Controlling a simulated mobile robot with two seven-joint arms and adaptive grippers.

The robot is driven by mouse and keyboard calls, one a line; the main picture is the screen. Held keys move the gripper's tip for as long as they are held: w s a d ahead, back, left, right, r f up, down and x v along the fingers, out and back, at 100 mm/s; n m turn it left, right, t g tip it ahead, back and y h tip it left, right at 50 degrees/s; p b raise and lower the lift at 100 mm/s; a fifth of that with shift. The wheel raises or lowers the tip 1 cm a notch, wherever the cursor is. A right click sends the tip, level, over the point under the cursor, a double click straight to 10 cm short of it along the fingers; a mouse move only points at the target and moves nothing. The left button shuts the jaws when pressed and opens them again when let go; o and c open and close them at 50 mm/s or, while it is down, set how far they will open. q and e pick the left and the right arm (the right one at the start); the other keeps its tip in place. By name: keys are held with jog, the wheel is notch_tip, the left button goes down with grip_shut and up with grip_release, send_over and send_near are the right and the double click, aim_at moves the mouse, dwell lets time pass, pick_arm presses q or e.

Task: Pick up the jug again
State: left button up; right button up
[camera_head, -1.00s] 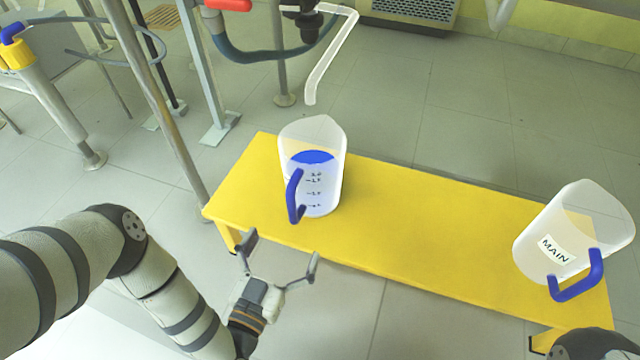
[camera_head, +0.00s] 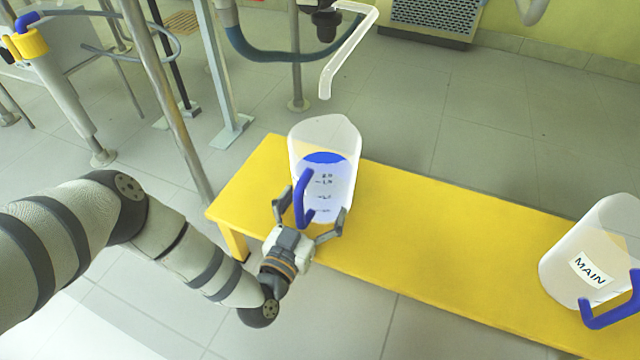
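A translucent white jug (camera_head: 338,185) with a blue handle (camera_head: 303,198), dark volume marks and blue showing inside near its top stands upright on the yellow bench (camera_head: 420,235), toward its left end. My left gripper (camera_head: 309,216) is open at the front of this jug, with its fingers spread on either side of the blue handle. I cannot tell whether the fingers touch it. A second jug (camera_head: 598,245), labelled MAIN, with a blue handle, stands at the bench's right end, partly cut by the frame. My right gripper is not in view.
A clear glass outlet tube (camera_head: 345,50) hangs above and behind the first jug. Metal posts (camera_head: 165,100) of a frame stand left of the bench. The bench between the two jugs is clear.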

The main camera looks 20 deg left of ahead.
pick_arm(q)
grip_shut()
jog(key=shift+w+r, duration=0.1)
jog(key=shift+r, duration=0.1)
